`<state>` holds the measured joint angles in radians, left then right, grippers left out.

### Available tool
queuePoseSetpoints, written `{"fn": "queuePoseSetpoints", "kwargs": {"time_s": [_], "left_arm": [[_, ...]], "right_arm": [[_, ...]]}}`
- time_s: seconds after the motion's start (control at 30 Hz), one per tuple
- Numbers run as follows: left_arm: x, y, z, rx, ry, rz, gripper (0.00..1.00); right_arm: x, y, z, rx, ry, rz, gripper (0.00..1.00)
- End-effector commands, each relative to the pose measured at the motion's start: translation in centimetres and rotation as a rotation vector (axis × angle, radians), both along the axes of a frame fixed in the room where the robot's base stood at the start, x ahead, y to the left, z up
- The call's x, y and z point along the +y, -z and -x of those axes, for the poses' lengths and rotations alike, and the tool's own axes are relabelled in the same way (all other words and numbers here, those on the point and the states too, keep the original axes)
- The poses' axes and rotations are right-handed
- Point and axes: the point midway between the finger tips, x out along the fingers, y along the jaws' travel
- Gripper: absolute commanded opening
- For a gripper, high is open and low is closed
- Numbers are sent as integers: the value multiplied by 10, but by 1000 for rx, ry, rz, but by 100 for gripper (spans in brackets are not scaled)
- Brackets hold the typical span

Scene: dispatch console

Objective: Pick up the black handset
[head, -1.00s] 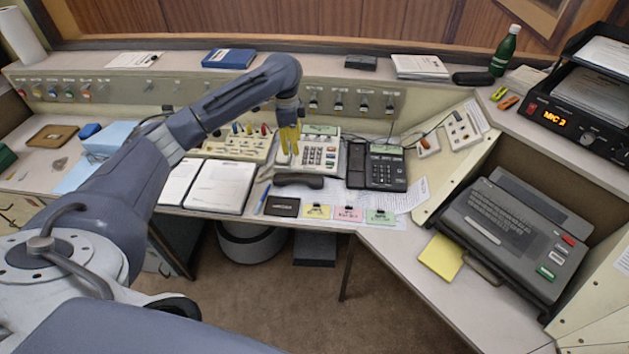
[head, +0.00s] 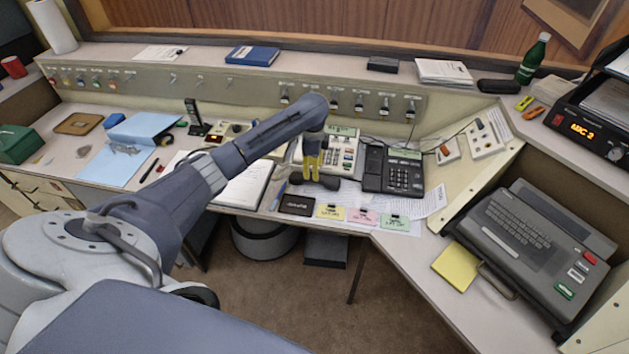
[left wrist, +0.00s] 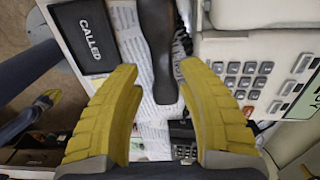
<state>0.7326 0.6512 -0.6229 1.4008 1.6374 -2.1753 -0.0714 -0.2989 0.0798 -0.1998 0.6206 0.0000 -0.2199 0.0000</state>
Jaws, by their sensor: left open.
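The black handset (head: 329,183) lies on papers in front of the beige keypad phone (head: 346,155). In the left wrist view the handset (left wrist: 160,40) runs from the top edge down between the finger tips. My left gripper (head: 311,174), with yellow fingers, points down at the handset and hides part of it. In the wrist view the fingers of the left gripper (left wrist: 160,68) are apart, one on each side of the handset's near end. I cannot tell whether they touch it.
A black desk phone (head: 402,172) stands just right of the handset. A black "CALLED" box (left wrist: 83,35) and clipped coloured cards (head: 361,216) lie along the front edge. An open notebook (head: 245,187) is to the left. A switch panel (head: 360,102) rises behind.

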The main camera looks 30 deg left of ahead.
Motion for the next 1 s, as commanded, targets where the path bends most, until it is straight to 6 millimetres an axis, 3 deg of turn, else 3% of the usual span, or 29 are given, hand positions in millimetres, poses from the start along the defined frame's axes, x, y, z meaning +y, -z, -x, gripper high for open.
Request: {"fn": "queuePoseSetpoints", "kwargs": {"time_s": [0.27, 0.63, 1.0], "left_arm": [[-1, 13, 0, 2, -1, 1, 38], [-1, 53, -4, 2, -4, 2, 38], [-1, 59, -4, 0, -1, -1, 38]], "right_arm": [[0, 0, 0, 0, 0, 0, 0], [0, 0, 1, 1, 0, 0, 0], [0, 0, 2, 2, 0, 0, 0]]}}
